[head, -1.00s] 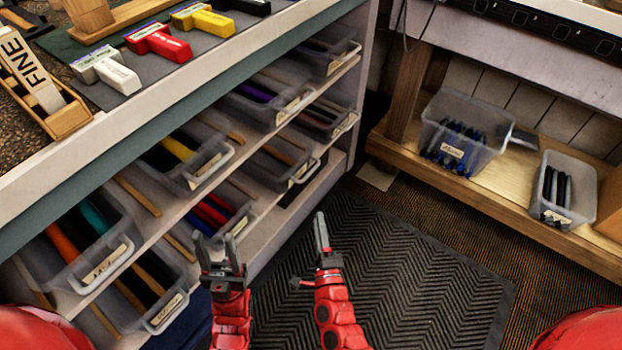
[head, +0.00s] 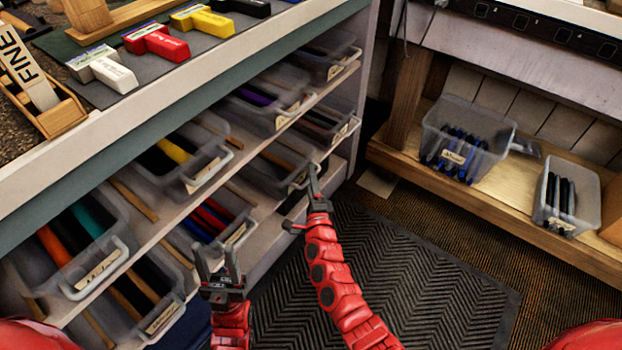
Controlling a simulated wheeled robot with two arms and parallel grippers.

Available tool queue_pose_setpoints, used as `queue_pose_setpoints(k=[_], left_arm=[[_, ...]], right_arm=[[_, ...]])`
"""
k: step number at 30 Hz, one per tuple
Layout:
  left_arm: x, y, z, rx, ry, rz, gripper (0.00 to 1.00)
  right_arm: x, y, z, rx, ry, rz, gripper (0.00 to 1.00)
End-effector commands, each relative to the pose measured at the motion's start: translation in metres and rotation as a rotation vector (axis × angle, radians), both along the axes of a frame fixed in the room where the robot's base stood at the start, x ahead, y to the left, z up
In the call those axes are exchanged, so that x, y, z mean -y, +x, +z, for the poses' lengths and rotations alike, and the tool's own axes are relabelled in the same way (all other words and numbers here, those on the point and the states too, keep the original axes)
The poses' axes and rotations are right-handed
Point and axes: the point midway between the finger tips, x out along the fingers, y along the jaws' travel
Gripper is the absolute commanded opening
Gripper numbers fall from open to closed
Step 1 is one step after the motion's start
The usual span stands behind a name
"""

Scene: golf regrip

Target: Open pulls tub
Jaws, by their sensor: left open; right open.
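Several clear plastic tubs with paper labels and front handles stand on two shelf levels under the bench at left. A tub in the lower row (head: 268,166) has its front right corner at my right gripper (head: 314,182). The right gripper's fingers are at that tub's front edge; whether they touch it I cannot tell. My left gripper (head: 217,268) is open and empty, fingers up, in front of the lower row, below the tub with red and blue grips (head: 208,217). Which tub is the pulls tub I cannot tell, as the labels are too small to read.
A low wooden shelf at right holds a tub of blue items (head: 462,140) and a tub of black items (head: 566,195). A dark ribbed mat (head: 420,270) covers the floor. Coloured blocks, one of them red (head: 157,41), lie on the bench top.

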Motion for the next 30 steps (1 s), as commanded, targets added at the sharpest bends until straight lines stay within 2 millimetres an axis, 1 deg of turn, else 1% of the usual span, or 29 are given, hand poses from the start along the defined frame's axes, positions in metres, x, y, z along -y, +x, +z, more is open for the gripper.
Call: queue_pose_setpoints(k=[5,8,12,13,30], left_arm=[[0.0,0.0,0.0002,0.0,0.0,0.0,0.5],[0.0,0.0,0.0002,0.0,0.0,0.0,0.5],[0.0,0.0001,0.0001,0.0,0.0,0.0,0.5],[0.0,0.0,0.0002,0.0,0.0,0.0,0.5],[0.0,0.0,0.0001,0.0,0.0,0.0,0.5]], right_arm=[[0.0,-0.0002,-0.0001,0.0,0.0,0.0,0.43],[0.0,-0.0003,-0.0002,0.0,0.0,0.0,0.27],[0.0,-0.0004,-0.0003,0.0,0.0,0.0,0.02],[0.0,-0.0004,-0.0003,0.0,0.0,0.0,0.0],[0.0,-0.0005,-0.0007,-0.001,-0.001,0.0,0.0]])
